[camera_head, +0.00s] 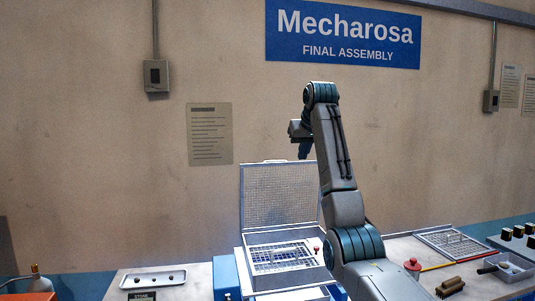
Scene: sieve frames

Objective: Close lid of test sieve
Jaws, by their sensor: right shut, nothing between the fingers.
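The test sieve (245,251) stands on the bench, a light metal frame with a grid inside. Its mesh lid (265,190) is open and stands nearly upright at the back of the frame. My right gripper (305,154) is shut and empty, fingers pointing down, and shows in front of the lid's upper right part. I cannot tell whether it touches the lid. My right arm hides the right side of the lid and frame. My left gripper is not in view.
At the right are another mesh frame (452,243), a brush (450,287), a red knob (412,265) and a small tray (508,268). A wall rises behind.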

